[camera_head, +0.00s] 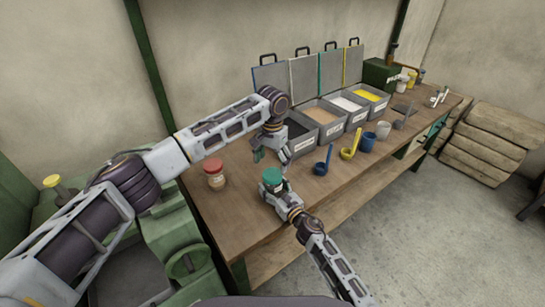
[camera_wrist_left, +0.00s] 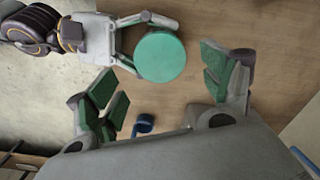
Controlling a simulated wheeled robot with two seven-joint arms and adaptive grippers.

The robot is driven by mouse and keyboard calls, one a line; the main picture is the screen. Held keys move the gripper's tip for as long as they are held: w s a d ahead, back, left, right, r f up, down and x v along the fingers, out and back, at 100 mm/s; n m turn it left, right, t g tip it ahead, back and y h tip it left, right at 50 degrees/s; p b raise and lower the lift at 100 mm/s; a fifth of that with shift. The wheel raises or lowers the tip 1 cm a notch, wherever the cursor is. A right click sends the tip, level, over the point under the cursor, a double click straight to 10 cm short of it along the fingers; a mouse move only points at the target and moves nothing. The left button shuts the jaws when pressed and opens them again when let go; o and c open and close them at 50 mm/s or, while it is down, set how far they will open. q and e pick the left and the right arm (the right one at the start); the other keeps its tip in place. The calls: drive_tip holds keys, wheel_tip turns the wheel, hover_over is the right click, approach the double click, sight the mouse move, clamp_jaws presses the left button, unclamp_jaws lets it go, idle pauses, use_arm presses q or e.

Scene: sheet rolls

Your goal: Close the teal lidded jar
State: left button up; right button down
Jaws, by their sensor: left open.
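The teal lidded jar (camera_head: 272,176) is near the front edge of the workbench, its round teal lid on top; I cannot tell how tightly the lid sits. The lid also shows from above in the left wrist view (camera_wrist_left: 160,57). My right gripper (camera_head: 272,189) has its fingers around the jar below the lid, and most of the jar body is hidden. My left gripper (camera_head: 271,155) is open and empty, just behind and above the lid. In the left wrist view its green-padded fingers (camera_wrist_left: 165,88) are spread wide, with the lid toward the upper middle, apart from both.
A red-lidded jar (camera_head: 215,173) stands to the left on the workbench (camera_head: 230,205). Open grey bins (camera_head: 325,125) line the back. A blue scoop (camera_head: 322,166), a yellow scoop (camera_head: 351,146) and cups (camera_head: 368,141) stand to the right. Some bare wood lies between the jars.

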sight(272, 173)
use_arm(q)
drive_tip(key=shift+f, duration=2.65)
drive_tip(key=shift+c, duration=0.3)
drive_tip(key=c, duration=1)
drive_tip(key=o, duration=1.2)
drive_tip(key=shift+r, duration=0.2)
wheel_tip(272, 173, up, 12)
drive_tip(key=shift+f, duration=0.2)
